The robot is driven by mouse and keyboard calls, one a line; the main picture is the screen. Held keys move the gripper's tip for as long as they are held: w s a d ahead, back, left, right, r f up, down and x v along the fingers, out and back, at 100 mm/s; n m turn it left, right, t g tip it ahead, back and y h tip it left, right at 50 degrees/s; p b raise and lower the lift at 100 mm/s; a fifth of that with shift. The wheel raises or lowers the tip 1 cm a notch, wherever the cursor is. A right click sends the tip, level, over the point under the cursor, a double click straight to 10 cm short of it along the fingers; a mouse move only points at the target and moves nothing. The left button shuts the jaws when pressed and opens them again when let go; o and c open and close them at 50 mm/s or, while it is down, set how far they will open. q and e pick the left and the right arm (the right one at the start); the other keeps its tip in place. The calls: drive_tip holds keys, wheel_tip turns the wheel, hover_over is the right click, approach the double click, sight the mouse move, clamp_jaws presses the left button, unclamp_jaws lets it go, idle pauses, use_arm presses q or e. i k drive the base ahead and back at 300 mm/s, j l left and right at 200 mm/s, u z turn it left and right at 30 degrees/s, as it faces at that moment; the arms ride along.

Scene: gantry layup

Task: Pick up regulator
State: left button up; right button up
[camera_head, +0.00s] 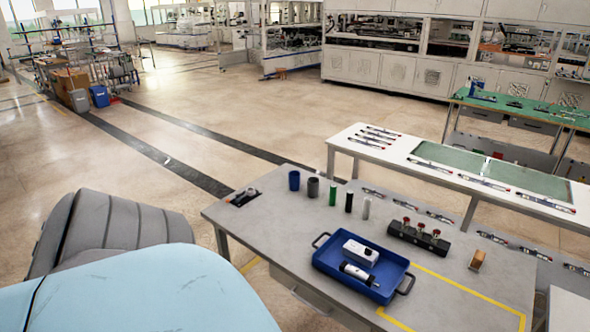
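No object is marked as the regulator, and I cannot tell for sure which one it is. A dark block with several red-topped fittings (419,236) stands on the grey table (290,236), right of the middle. A blue tray (334,274) with dark handles stands in front of it. In the tray lie a white box-shaped device (360,251) and a white and black cylindrical device (358,273). Neither of my grippers is in view, so nothing shows in their hold.
Several small cylinders, including a green one (333,194), stand along the table's back edge. A dark item (243,197) lies at the left corner and a small brown block (477,259) at the right. A white table (400,153) with pen-like parts stands behind. The table's left front is clear.

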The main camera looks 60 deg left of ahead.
sight(355, 250)
drive_tip(key=u, duration=1.45)
